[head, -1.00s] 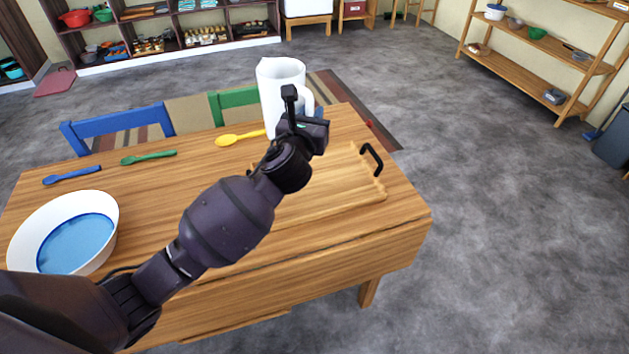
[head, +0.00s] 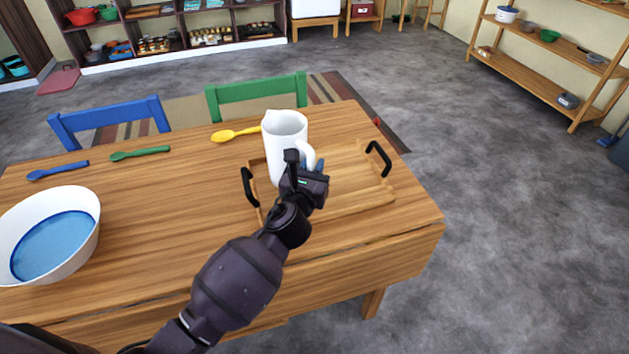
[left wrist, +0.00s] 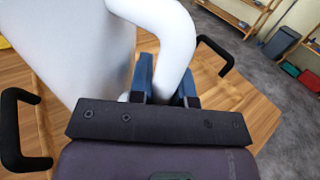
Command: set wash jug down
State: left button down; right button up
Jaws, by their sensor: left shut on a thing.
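The white wash jug (head: 284,135) stands upright at the wooden tray (head: 345,190) on the table, over its left part. My left gripper (head: 312,172) is shut on the jug's handle, on the near right side of the jug. In the left wrist view the jug (left wrist: 75,50) fills the upper left, and the blue fingertips (left wrist: 162,80) close around its handle. The gripper's wrist hides the jug's lower edge, so I cannot tell whether the base touches the tray. My right gripper is not in view.
The tray has black handles at its left (head: 249,187) and right (head: 378,158). A yellow spoon (head: 235,134) lies behind it. A white basin with blue inside (head: 85,245) stands at the table's left. The tray's right part is clear. Blue (head: 110,115) and green (head: 255,90) chairs stand behind.

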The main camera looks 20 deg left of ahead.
pick_arm(q)
notch_tip(320, 180, down, 4)
jog(key=shift+f+b, duration=0.15)
jog(key=shift+b, duration=0.9)
jog(key=shift+f, duration=0.1)
jog(key=shift+r, duration=0.25)
jog(key=shift+f, duration=0.15)
jog(key=c, duration=1.1)
grip_release()
jog(key=shift+o, duration=0.2)
jog(key=shift+s, duration=0.15)
jog(key=s+p, duration=0.1)
jog(key=s, duration=1)
jog(key=shift+s, duration=0.4)
